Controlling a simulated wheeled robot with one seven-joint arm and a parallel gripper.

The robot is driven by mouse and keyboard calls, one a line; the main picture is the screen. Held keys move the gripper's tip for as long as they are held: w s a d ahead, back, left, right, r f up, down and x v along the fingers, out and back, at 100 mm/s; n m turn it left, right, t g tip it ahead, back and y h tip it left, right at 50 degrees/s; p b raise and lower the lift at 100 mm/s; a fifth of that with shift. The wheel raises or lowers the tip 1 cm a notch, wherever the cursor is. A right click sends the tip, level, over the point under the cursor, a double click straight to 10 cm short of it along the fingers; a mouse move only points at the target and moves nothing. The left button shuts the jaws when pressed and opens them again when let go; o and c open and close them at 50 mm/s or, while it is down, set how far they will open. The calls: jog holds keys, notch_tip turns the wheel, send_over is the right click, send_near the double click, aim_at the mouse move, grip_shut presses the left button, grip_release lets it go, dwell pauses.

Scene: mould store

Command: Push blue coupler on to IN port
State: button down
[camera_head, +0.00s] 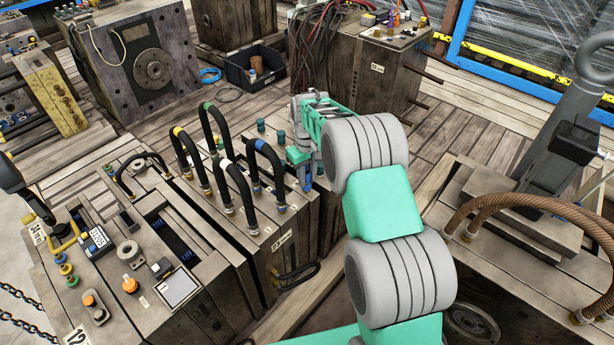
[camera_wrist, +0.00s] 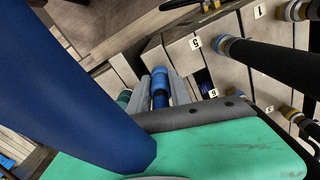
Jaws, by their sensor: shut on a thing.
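The blue coupler (camera_wrist: 160,84) sits between the grey fingers of my gripper (camera_wrist: 163,92) in the wrist view. My gripper (camera_head: 305,172) is shut on it at the right edge of the hose-covered mould in the head view, where a bit of blue (camera_head: 308,181) shows below the fingers. A thick blue hose (camera_wrist: 65,90) crosses the left of the wrist view, close to the camera. No IN marking can be read, and I cannot tell whether the coupler touches a port.
Several black hoses (camera_head: 238,185) with coloured collars arch up left of my gripper. A black hose (camera_wrist: 270,58) also shows close by in the wrist view. Teal caps (camera_head: 281,138) stand on the mould top. A brown hose (camera_head: 520,200) is on the block at right.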

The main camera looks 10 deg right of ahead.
jog(key=c, duration=1.1)
grip_release()
notch_tip(320, 180, up, 8)
jog(key=shift+f+p, duration=0.15)
jog(key=shift+p, duration=0.3)
